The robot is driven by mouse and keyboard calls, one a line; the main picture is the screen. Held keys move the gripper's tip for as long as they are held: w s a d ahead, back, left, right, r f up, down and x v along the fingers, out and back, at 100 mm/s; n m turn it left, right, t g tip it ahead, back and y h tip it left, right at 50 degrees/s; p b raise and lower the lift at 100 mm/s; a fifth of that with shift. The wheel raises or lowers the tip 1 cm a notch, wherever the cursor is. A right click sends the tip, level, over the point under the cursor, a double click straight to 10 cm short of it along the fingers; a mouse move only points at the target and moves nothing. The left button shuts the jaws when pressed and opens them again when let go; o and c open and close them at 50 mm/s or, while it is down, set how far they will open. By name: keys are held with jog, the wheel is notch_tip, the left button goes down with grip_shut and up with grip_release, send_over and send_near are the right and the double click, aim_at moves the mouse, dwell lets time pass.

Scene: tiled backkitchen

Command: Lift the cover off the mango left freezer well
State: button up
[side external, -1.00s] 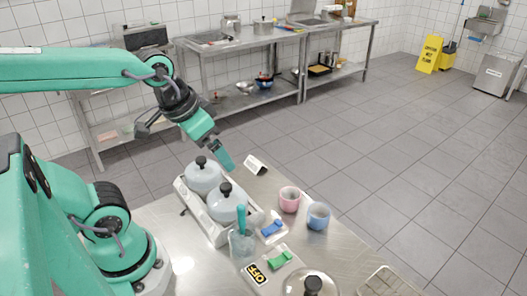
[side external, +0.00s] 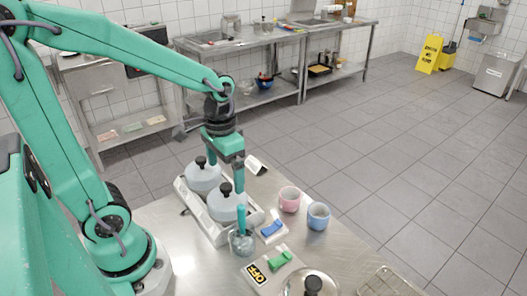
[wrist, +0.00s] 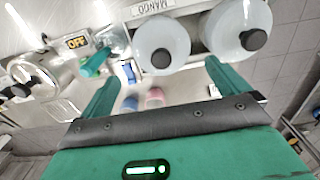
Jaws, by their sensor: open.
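Two pale round covers with black knobs sit on a white freezer box (side external: 200,215). In the side view, one is nearer the camera (side external: 227,207) and the other is farther back (side external: 203,177). In the wrist view, the MANGO label (wrist: 153,8) is beside the cover at picture left (wrist: 158,50), which is the nearer one in the side view; the other cover is at right (wrist: 232,35). My gripper (side external: 226,173) points down with its fingers apart, above and beside the covers. In the wrist view my gripper (wrist: 160,78) is empty, its fingers spread below both covers.
A clear cup with a green scoop (side external: 242,242) stands close to the nearer cover. A pink cup (side external: 290,199), a blue cup (side external: 318,216), a blue switch (side external: 271,229), a green switch beside an OFF sign (side external: 257,274) and a lidded pot (side external: 312,285) are on the counter. A white card (side external: 256,165) stands behind.

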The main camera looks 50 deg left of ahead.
aim_at(226, 186)
jog(key=shift+f, duration=1.35)
jog(key=shift+f, duration=0.1)
jog(key=shift+a+f, duration=0.1)
jog(key=shift+f, duration=2.4)
jog(key=c, duration=0.7)
jog(key=shift+o, duration=0.2)
jog(key=shift+r, duration=0.15)
jog(key=shift+r, duration=4.9)
